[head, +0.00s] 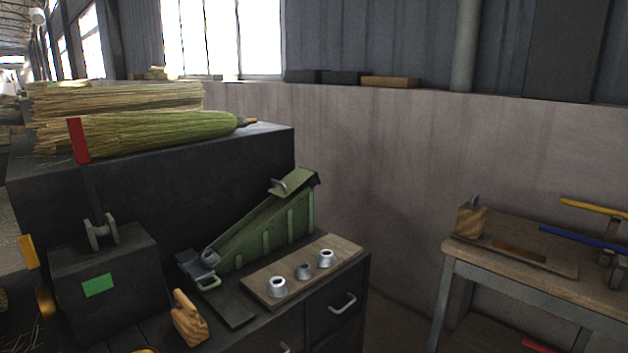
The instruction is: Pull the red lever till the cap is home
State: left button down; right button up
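The red lever (78,140) stands upright at the left, tilted slightly left at the top. Its dark shaft runs down to a grey pivot (101,233) on a dark box with a green label (98,285). A metal cap-like piece (209,258) sits at the low end of a sloping green chute (262,229). Three grey metal caps, among them the nearest cap (278,287), stand on a wooden board (345,249). I cannot tell which piece is the task's cap. Neither of my grippers shows in the head view.
A broom head (165,132) and straw bundles (115,98) lie on the dark cabinet behind the lever. A wooden workbench (500,254) with tools is at the right, with a floor gap between.

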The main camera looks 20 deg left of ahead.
aim_at(101, 230)
jog(key=u, duration=1.85)
jog(key=i+j, duration=0.1)
jog(key=j, duration=1.05)
jog(key=i+j+z, duration=0.1)
jog(key=z, duration=1.25)
